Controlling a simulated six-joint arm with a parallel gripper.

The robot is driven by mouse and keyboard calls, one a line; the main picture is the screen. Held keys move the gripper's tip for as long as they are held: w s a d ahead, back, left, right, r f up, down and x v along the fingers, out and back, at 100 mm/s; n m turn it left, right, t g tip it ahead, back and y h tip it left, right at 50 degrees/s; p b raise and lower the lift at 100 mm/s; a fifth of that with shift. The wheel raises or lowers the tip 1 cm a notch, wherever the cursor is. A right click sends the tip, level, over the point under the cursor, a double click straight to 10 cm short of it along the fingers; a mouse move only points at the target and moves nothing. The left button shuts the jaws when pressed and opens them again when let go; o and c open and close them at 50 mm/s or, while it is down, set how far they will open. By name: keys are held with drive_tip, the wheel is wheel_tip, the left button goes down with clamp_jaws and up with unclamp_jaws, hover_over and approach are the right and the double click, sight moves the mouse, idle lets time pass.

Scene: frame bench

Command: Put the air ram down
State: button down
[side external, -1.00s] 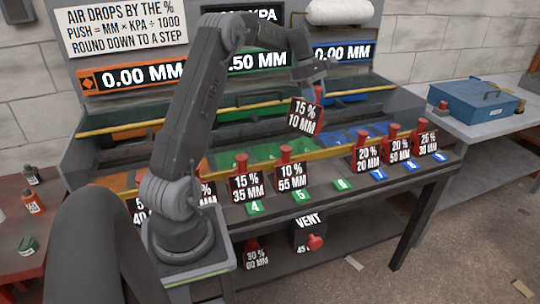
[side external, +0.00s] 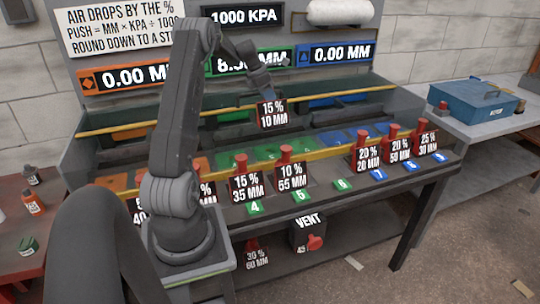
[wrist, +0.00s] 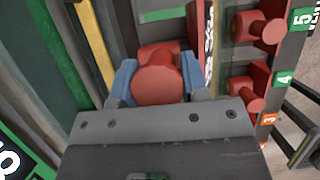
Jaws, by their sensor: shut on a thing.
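The air ram (side external: 272,113), red with a dark plate reading 15 % 10 MM, is in my gripper (side external: 262,84) over the rear of the bench, in front of the green section. In the wrist view its round red end (wrist: 157,84) sits between the blue fingertips of my gripper (wrist: 157,78), which are shut on it. The ram looks upright. I cannot tell whether its base touches the bench. My arm hides part of the green display (side external: 262,61), which reads 8 point something MM.
Several other red rams stand along the front, including 15 % 35 MM (side external: 241,180), 10 % 55 MM (side external: 287,170) and 20 % 20 MM (side external: 366,152). A yellow rail (side external: 325,148) runs behind them. The orange (side external: 137,75) and blue (side external: 341,53) displays read 0.00 MM.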

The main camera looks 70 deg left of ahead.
wheel_tip(320, 180, down, 14)
drive_tip(key=shift+r, duration=0.15)
idle(0.4)
drive_tip(key=c, duration=0.6)
unclamp_jaws()
drive_tip(key=shift+f, duration=0.2)
drive_tip(key=shift+r, duration=0.1)
